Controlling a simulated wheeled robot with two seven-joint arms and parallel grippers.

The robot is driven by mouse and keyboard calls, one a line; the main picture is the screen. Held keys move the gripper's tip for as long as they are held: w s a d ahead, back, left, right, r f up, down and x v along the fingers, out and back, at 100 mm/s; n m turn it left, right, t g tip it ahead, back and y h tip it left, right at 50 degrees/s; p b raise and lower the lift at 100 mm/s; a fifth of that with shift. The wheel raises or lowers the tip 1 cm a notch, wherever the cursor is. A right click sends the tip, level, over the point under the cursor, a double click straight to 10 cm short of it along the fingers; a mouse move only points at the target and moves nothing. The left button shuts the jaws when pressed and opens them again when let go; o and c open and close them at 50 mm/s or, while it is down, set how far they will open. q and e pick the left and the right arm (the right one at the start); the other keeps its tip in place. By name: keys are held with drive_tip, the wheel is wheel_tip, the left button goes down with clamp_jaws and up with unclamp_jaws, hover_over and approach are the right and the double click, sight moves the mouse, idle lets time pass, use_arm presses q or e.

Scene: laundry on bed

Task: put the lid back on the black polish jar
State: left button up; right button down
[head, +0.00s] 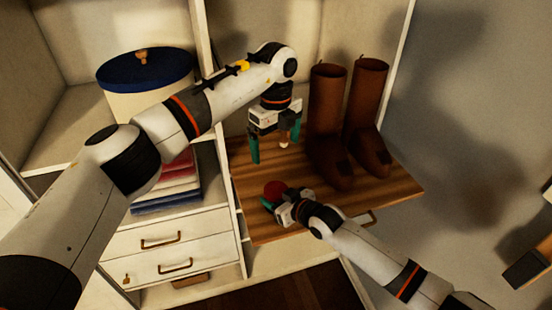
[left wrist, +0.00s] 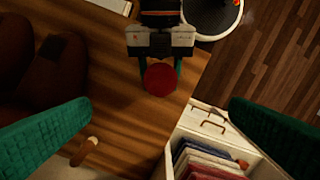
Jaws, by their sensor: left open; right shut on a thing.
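A round red thing (head: 275,188) is between the fingers of my right gripper (head: 279,196), low over the front of the wooden shelf board. It also shows face-on as a red disc in the left wrist view (left wrist: 160,78), with a green finger on each side. I cannot tell whether it is the lid or the jar's top. No separate black jar can be made out. My left gripper (head: 274,148) is open above the board, behind the red thing. A small brown knob-ended thing (left wrist: 83,151) shows near its left finger in the left wrist view; their contact is unclear.
Brown boots (head: 337,120) stand on the wooden board (head: 395,192), right of my left gripper. A round box with a blue lid (head: 145,70) sits on the left shelf. Folded cloths (head: 170,185) lie below it, above drawers (head: 165,240). The board's front right is bare.

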use_arm(q)
drive_tip(key=shift+r, duration=0.95)
use_arm(e)
drive_tip(key=c, duration=0.5)
unclamp_jaws()
drive_tip(key=shift+s+d+r, duration=0.1)
drive_tip(key=shift+s+d, duration=0.2)
drive_tip(key=shift+d, duration=0.05)
use_arm(q)
drive_tip(key=shift+f+b, duration=0.85)
use_arm(e)
drive_tip(key=v, duration=1.1)
drive_tip(key=shift+r, duration=0.15)
